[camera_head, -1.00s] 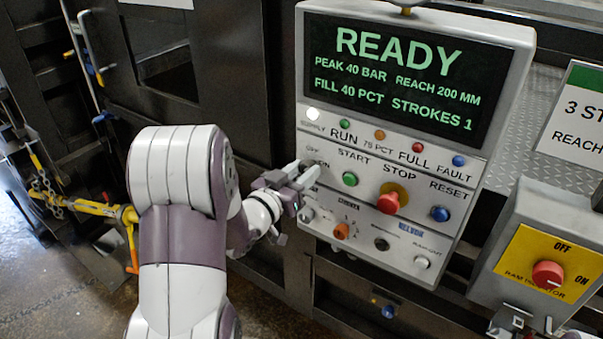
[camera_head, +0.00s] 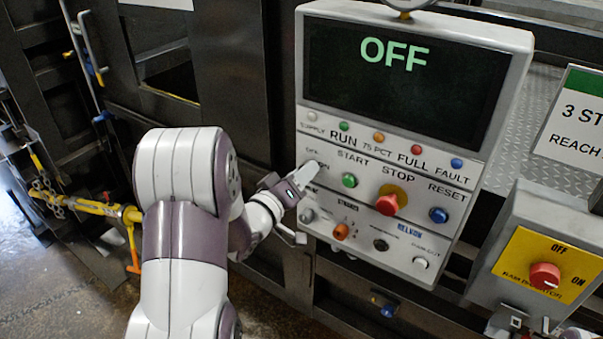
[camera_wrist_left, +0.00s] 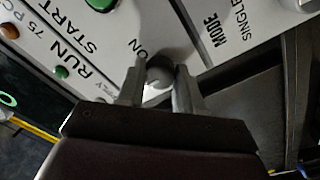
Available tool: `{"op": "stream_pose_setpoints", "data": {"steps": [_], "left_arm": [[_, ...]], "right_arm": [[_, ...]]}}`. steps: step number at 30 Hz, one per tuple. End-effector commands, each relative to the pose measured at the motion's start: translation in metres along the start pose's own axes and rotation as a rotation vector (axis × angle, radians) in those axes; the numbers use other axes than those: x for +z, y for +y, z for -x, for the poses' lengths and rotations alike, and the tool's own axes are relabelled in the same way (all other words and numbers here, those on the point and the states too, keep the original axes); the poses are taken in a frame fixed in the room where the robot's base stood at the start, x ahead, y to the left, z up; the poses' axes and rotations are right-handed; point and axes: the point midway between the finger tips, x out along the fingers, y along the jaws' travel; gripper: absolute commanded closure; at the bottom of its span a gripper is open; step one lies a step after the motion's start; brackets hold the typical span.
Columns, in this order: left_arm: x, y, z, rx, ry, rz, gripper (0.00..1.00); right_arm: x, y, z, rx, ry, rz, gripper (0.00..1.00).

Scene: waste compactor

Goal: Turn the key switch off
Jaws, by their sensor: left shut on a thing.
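The control panel (camera_head: 470,165) is a light grey box with a dark screen (camera_head: 405,85) that reads OFF. The supply lamp (camera_head: 312,116) at the panel's upper left is unlit. The key switch (camera_wrist_left: 160,72) is a round grey knob beside the ON label, and it sits between the two fingers in the left wrist view. My left gripper (camera_head: 306,174) is at the panel's left edge, shut on the key switch and rolled to a tilt. In the head view the gripper hides most of the switch.
Close to the gripper are the green START button (camera_head: 349,180), red STOP button (camera_head: 387,205) and an orange selector (camera_head: 341,231). The blue RESET button (camera_head: 439,214) is farther right.

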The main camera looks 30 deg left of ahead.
Motion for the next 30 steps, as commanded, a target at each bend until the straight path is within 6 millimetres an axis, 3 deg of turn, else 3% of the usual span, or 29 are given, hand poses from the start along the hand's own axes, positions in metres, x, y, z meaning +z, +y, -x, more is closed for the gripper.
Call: {"op": "stream_pose_setpoints", "data": {"steps": [16,17,19,30], "left_arm": [[-0.0014,0.0010,-0.0005,0.003,0.004,0.024,0.95],[-0.0014,0.0010,-0.0005,0.003,0.004,0.024,0.61],[-0.0014,0.0010,-0.0005,0.003,0.004,0.024,0.39],[0.0003,-0.0013,0.0059,0.000,0.003,0.024,0.39]], "right_arm": [[-0.0001,0.0000,0.0007,0.000,0.000,0.000,1.00],[-0.0001,0.0000,0.0007,0.000,0.000,0.000,1.00],[-0.0001,0.0000,0.0007,0.000,0.000,0.000,1.00],[0.0004,0.0000,-0.0036,0.000,0.000,0.000,1.00]]}}
